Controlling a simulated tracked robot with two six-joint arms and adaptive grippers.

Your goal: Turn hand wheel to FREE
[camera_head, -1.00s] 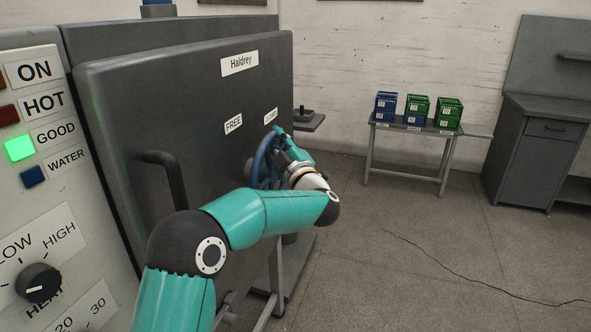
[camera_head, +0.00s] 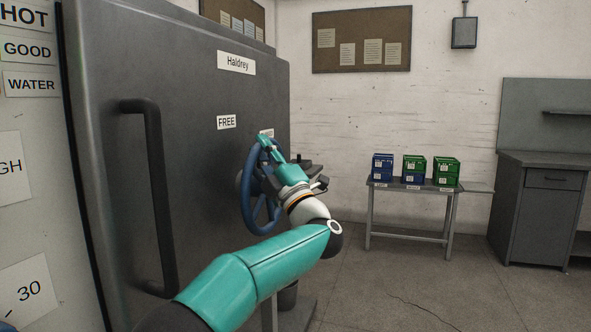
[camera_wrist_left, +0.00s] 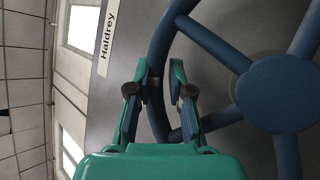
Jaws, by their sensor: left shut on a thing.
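The blue hand wheel (camera_head: 251,210) is mounted on the face of the grey machine door (camera_head: 200,180). It also shows in the left wrist view, with its hub (camera_wrist_left: 277,93) at the right. My left gripper (camera_head: 266,143) is shut on the rim near the top of the wheel; in the left wrist view its fingers (camera_wrist_left: 160,85) sit on either side of the rim. The FREE label (camera_head: 226,122) is above and left of the wheel. A second label (camera_head: 266,133) above the wheel is mostly covered by my gripper. My right gripper is not in view.
A long black handle (camera_head: 155,195) stands out from the door left of the wheel. A label panel (camera_head: 28,120) is at the far left. A small table (camera_head: 412,190) with blue and green crates and a grey cabinet (camera_head: 540,210) stand at the right. The floor between is open.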

